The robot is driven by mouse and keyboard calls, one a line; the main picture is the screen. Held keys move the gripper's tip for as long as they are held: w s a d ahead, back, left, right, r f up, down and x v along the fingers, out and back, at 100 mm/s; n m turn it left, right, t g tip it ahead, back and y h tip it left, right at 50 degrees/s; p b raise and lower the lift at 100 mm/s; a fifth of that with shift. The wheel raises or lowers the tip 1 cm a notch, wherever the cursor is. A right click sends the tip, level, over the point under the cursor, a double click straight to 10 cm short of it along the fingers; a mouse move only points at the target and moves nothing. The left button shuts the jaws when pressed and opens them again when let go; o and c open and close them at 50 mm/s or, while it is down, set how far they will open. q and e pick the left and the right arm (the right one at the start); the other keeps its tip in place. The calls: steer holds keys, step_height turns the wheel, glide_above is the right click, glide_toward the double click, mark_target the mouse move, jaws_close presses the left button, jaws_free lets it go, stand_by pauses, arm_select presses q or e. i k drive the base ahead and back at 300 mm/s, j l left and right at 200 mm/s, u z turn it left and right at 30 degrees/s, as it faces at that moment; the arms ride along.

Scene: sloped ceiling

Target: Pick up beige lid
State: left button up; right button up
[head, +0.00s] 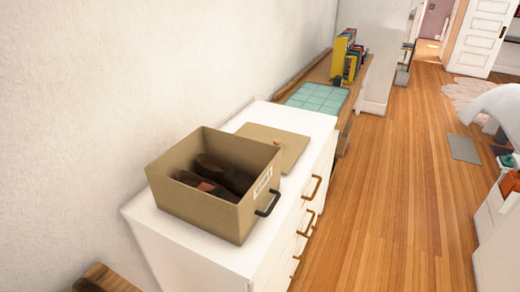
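The beige lid (291,147) lies flat on top of the white dresser (178,233), just behind an open beige box (205,209). A small tan knob (277,143) shows near the lid's middle. The box hides the lid's near left part. Dark brown shoes (226,176) lie inside the box, which has a label and a dark handle on its front right side. Neither my left nor my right gripper is in the head view.
A wooden desk (358,88) behind the dresser carries a teal gridded mat (317,97) and several upright books (343,52). The wall borders the dresser on the left. Open wooden floor (402,190) lies to the right. A wooden piece (103,279) is at the bottom left.

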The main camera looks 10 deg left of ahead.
mark_target(292, 145)
steer(key=i+l+u, duration=0.1)
steer(key=u, duration=0.4)
steer(key=i+l+u, duration=0.15)
steer(key=u, duration=0.35)
steer(key=l+u, duration=0.2)
steer(key=u, duration=0.25)
